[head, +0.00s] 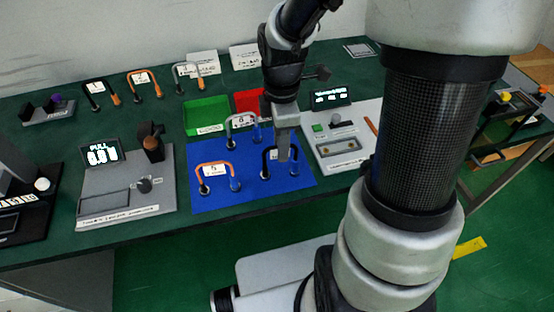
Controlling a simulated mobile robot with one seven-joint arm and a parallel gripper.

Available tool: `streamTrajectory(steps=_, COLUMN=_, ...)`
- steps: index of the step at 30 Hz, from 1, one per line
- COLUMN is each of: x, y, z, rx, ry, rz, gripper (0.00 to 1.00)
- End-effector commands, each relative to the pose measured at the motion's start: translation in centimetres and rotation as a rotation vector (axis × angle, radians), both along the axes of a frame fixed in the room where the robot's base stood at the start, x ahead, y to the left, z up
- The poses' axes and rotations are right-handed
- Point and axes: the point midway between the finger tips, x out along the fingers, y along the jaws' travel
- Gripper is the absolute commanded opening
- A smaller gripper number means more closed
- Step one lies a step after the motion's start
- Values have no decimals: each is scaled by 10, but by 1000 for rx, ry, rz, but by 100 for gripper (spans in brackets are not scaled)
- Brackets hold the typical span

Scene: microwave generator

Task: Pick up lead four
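My gripper (284,148) points down over the right part of a blue mat (245,200), at a dark arched lead (267,157) with a dark end and a blue end. The fingers overlap this lead in the picture and hide part of its arch and label, so I cannot read its number. I cannot tell whether the fingers touch it or how far apart they are. An orange arched lead labelled 5 (205,167) stands at the mat's front left. A grey arched lead (230,118) with a small white label stands at the mat's back.
Several labelled leads (143,76) stand at the back left. A green tray (207,116) and a red tray (247,100) lie behind the mat. A PULL display device (125,190) is left, a grey device (342,140) right.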

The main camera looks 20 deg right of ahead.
Motion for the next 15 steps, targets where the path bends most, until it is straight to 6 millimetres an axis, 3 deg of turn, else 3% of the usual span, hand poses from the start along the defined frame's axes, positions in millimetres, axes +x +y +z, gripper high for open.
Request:
streamTrajectory(steps=9, x=3, y=1, z=-43, rx=0, ry=3, rz=0, gripper=30)
streamTrajectory(steps=15, x=3, y=1, z=-52, rx=0, ry=-1, rz=-1, gripper=30)
